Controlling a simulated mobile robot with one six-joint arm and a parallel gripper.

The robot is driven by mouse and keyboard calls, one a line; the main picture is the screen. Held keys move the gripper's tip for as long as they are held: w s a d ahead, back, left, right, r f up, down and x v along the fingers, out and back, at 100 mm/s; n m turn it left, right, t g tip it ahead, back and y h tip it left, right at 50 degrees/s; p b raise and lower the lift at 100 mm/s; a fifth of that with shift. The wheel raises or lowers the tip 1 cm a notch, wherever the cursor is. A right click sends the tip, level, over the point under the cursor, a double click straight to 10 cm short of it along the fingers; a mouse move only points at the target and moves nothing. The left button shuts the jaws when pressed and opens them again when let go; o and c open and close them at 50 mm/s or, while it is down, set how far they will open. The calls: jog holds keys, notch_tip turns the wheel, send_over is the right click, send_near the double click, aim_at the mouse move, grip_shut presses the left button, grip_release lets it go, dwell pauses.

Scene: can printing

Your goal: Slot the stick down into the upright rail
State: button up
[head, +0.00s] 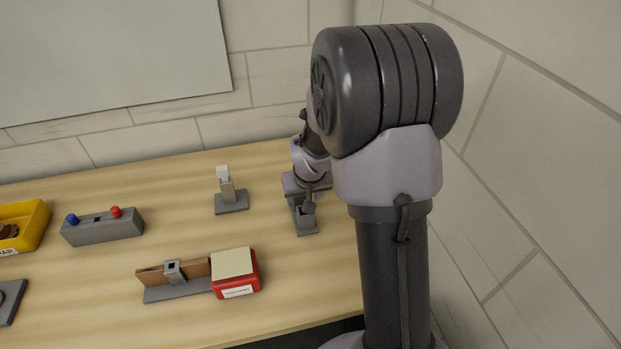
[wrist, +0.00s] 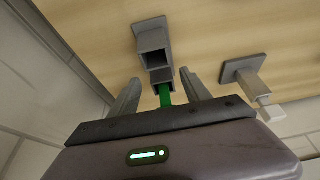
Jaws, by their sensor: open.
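The stick (wrist: 166,97) shows as a short green piece in the wrist view, between my two fingers and in line with the end of a grey square rail (wrist: 152,44). Its far end meets or enters the grey part; how deep it sits I cannot tell. My gripper (wrist: 165,78) is open, with a gap on each side of the stick. In the head view the rail (head: 306,221) stands on its grey base at the right of the table, with my gripper (head: 307,190) close behind it. The stick cannot be made out there.
A grey stand with a white top (head: 224,184) is left of the rail. Further left are a grey box with blue and red buttons (head: 103,228) and a yellow bin (head: 35,225). A red box (head: 238,283) and a brown board (head: 150,278) are nearer the front. A wall is at the right.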

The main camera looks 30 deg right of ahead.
jog(key=p+v, duration=0.5)
jog(key=v, duration=1)
jog(key=shift+d+r, duration=0.2)
jog(key=shift+r, duration=0.1)
jog(key=s+a+r+m+t+y+b, duration=0.1)
jog(key=s+a+y+b, duration=0.2)
jog(key=s+a+b, duration=0.5)
jog(key=s+a, duration=0.9)
jog(key=s, duration=0.2)
jog(key=shift+t+b, duration=0.3)
jog(key=shift+b, duration=0.05)
